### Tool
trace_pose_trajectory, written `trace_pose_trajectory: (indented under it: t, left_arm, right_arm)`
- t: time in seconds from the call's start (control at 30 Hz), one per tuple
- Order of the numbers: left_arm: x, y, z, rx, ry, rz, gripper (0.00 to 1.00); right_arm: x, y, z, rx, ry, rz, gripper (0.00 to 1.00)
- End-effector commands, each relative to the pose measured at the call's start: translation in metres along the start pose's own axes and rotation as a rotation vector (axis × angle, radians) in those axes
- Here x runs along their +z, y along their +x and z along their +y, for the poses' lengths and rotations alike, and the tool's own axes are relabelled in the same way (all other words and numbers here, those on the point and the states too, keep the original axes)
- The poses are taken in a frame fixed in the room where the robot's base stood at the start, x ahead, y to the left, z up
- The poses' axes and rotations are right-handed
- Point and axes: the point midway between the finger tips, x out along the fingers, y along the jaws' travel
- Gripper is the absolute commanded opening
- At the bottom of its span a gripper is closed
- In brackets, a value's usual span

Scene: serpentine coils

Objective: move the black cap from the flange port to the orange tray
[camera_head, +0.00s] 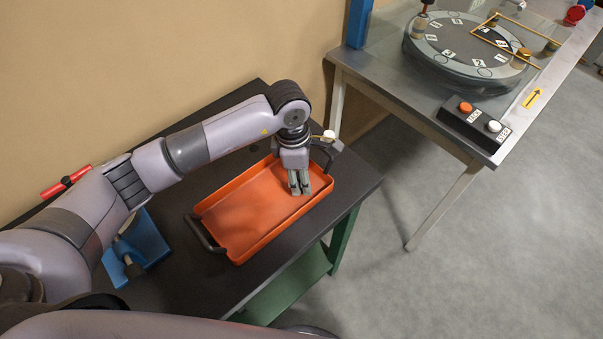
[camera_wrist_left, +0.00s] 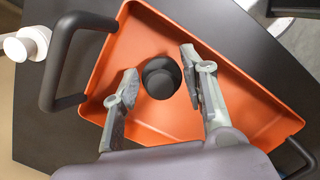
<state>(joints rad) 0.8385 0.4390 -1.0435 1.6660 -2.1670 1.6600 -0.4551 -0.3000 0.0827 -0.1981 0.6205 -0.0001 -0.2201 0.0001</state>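The orange tray (camera_head: 245,215) lies on the dark bench, with a dark handle at each end. My left gripper (camera_head: 300,191) points down over the tray's right part. In the left wrist view its two fingers (camera_wrist_left: 160,70) are spread apart. The black cap (camera_wrist_left: 161,78) shows between them, with a gap to each finger, and appears to be on the floor of the orange tray (camera_wrist_left: 240,100). The cap cannot be made out in the head view. A blue stand (camera_head: 147,237) with a grey round part stands left of the tray, partly hidden by my left arm; I cannot tell whether this is the flange port.
A red-handled item (camera_head: 66,182) lies at the bench's back left. A white knob (camera_wrist_left: 27,44) is beside the tray handle. A metal table (camera_head: 385,65) at the right holds a round turntable (camera_head: 465,50) and a button box (camera_head: 474,122). Open floor lies at the right.

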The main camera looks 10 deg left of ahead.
Motion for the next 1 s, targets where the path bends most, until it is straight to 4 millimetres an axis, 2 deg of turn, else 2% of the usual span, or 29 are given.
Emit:
trace_pose_trajectory:
  t: [0.3, 0.67, 0.77, 1.0]
  left_arm:
    - [0.0, 0.0, 0.0, 0.0, 0.0, 0.0, 0.62]
    - [0.0, -0.005, 0.001, 0.001, 0.001, 0.0, 0.62]
    - [0.0, -0.017, 0.001, 0.003, 0.001, -0.001, 0.62]
    - [0.0, -0.068, 0.001, 0.005, 0.002, -0.001, 0.62]
  right_arm:
    - [0.0, 0.0, -0.002, -0.002, 0.0, 0.0, 0.4]
    - [-0.001, 0.0, -0.003, -0.004, -0.002, 0.001, 0.4]
    - [-0.001, 0.0, -0.003, -0.004, -0.002, 0.001, 0.4]
    - [0.0, 0.0, -0.003, -0.003, -0.001, 0.0, 0.4]
